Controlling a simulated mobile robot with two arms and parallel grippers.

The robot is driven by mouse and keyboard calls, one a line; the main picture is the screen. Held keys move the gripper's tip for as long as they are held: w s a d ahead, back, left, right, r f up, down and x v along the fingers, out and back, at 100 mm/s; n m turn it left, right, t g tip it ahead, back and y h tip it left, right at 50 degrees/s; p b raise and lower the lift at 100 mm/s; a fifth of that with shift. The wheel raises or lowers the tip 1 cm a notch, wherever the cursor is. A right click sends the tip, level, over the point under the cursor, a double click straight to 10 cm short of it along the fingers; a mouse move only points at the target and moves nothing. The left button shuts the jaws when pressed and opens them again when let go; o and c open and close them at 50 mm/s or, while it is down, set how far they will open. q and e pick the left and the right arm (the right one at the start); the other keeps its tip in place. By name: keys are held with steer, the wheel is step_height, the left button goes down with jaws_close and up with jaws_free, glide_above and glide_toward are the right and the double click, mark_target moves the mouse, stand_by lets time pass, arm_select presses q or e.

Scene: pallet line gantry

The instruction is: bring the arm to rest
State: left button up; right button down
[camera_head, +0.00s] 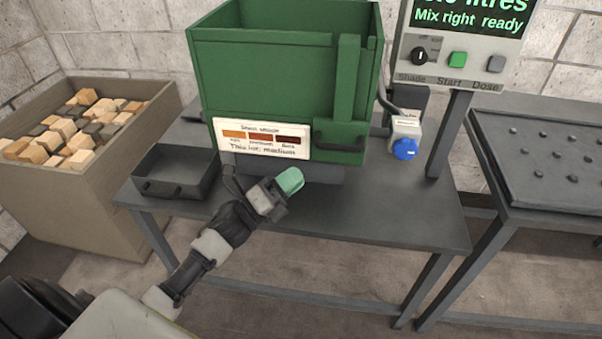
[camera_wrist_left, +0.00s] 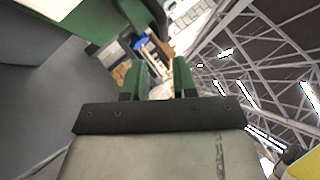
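My left arm comes in from the lower left in the head view. Its gripper (camera_head: 290,181) has green fingertips and is in front of the green machine (camera_head: 270,75), above the dark table (camera_head: 400,205). In the left wrist view the gripper's two green fingers (camera_wrist_left: 162,80) stand apart with nothing visible between them, so it is open and empty. Whether it touches the machine's lower front cannot be told. My right gripper is not in view.
A dark open tray (camera_head: 176,172) sits on the table's left. A blue-capped socket (camera_head: 405,148) is at the machine's right, below a control panel (camera_head: 460,55). A crate of wooden blocks (camera_head: 95,190) stands at left. A studded table (camera_head: 545,160) stands at right.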

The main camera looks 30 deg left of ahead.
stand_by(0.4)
